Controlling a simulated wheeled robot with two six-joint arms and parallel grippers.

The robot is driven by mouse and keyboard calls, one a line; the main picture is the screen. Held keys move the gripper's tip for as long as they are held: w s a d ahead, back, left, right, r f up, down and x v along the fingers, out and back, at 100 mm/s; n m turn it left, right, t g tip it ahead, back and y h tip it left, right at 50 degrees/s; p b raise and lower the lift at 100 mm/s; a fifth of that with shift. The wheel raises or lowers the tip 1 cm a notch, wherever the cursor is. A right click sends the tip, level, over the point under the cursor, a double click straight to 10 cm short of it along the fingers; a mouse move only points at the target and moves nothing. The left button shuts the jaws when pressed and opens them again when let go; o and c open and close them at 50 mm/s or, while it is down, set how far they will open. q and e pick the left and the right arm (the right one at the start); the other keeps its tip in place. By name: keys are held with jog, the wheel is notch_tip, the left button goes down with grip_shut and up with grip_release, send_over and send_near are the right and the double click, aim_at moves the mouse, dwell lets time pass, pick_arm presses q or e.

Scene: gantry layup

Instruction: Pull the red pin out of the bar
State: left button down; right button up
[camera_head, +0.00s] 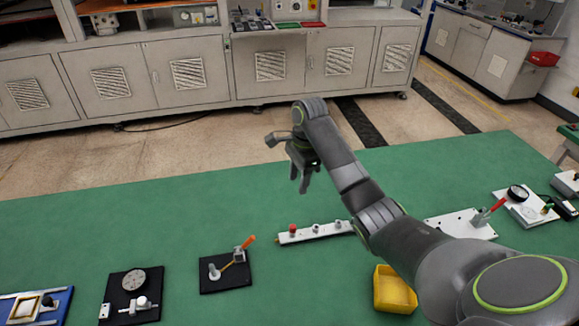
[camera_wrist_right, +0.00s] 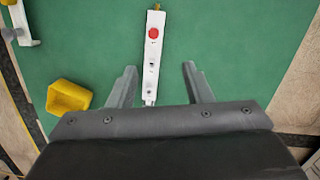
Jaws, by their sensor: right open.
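The white bar (camera_head: 323,232) lies on the green table, running left to right in the head view. The red pin (camera_head: 292,228) stands near its left end. In the right wrist view the bar (camera_wrist_right: 151,68) runs up from between the fingers, and the round red pin head (camera_wrist_right: 154,33) shows beyond the fingertips. My right gripper (camera_head: 303,184) is open and empty, pointing down above and behind the bar, apart from the pin. My right forearm covers the bar's right end in the head view. My left gripper is not in view.
A yellow bin (camera_head: 394,290) stands in front of the bar, right of it. A black plate with an orange-handled clamp (camera_head: 225,272) lies to the left. A white plate with a red-handled clamp (camera_head: 463,223) lies to the right. Green table (camera_head: 180,215) is clear behind these.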

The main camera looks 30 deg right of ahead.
jog(key=b, duration=0.6)
send_over(293, 226)
jog(key=d, duration=0.1)
notch_tip(293, 226, down, 8)
jog(key=f, duration=0.7)
jog(key=shift+a+p, duration=0.3)
jog(key=shift+a, duration=0.05)
jog(key=shift+f, duration=0.55)
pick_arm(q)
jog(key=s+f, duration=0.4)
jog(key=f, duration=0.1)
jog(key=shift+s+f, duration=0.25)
pick_arm(e)
jog(key=shift+f, duration=0.15)
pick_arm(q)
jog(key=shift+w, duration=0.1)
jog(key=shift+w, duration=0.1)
pick_arm(e)
jog(key=shift+c, duration=0.2)
